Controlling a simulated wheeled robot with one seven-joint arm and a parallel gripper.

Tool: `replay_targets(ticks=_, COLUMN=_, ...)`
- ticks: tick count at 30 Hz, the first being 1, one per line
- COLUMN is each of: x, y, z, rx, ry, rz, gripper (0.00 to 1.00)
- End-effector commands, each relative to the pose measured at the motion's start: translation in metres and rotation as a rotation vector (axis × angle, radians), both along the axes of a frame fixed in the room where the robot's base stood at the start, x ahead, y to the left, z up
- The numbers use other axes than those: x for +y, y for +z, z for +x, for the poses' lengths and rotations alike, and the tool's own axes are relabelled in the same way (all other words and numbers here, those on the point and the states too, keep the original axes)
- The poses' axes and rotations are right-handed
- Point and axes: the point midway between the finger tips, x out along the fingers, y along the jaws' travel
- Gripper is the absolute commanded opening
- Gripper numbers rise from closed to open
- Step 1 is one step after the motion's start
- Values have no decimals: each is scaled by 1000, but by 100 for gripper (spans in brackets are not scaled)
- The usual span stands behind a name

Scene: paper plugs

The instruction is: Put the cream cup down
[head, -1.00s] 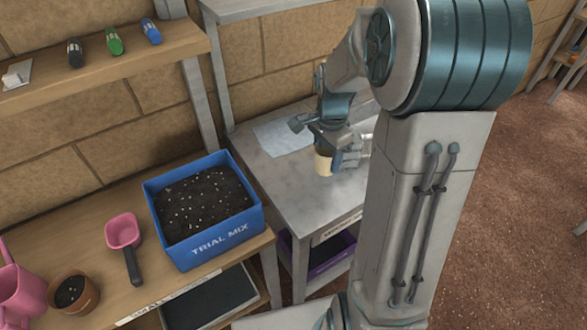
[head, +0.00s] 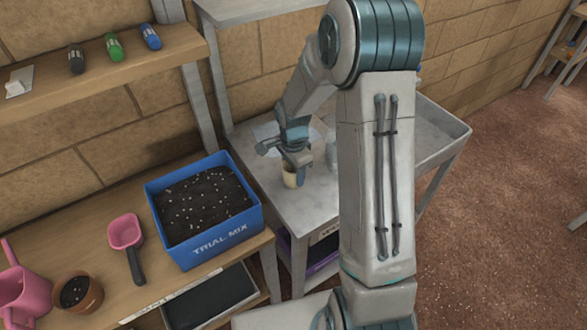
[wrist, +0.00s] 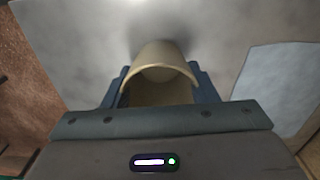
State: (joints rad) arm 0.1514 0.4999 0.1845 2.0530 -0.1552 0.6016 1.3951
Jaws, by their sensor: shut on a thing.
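The cream cup (head: 290,178) is over the front left part of the grey metal table (head: 322,208) in the head view. My gripper (head: 295,162) is above it, pointing down, with its fingers shut on it. In the wrist view the cream cup (wrist: 163,62) sits between the two blue fingers of my gripper (wrist: 160,88), its curved rim facing the camera. A shadow on the grey surface lies close to the cup. I cannot tell whether its base touches the table.
A blue box (head: 208,250) of speckled soil stands on the wooden bench to the left. A pink scoop (head: 126,236) and a brown pot (head: 78,292) are further left. A pale sheet (wrist: 275,85) lies near the cup. My arm hides part of the table.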

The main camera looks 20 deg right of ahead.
Motion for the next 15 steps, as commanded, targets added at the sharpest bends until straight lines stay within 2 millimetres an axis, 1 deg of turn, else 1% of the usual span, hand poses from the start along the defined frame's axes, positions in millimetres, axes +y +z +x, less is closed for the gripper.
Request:
replay_targets(ticks=4, x=0, y=0, z=0, rx=0, ry=0, rz=0, gripper=27)
replay_targets(ticks=8, x=0, y=-4, z=0, rx=0, ry=0, rz=0, gripper=27)
replay_targets(ticks=9, x=0, y=-3, z=0, rx=0, ry=-1, rz=0, gripper=61)
replay_targets(ticks=10, x=0, y=-3, z=0, rx=0, ry=-1, rz=0, gripper=69)
replay_targets(ticks=11, x=0, y=-3, z=0, rx=0, ry=-1, rz=0, gripper=74)
replay_targets(ticks=15, x=0, y=-2, z=0, rx=0, ry=0, rz=0, gripper=74)
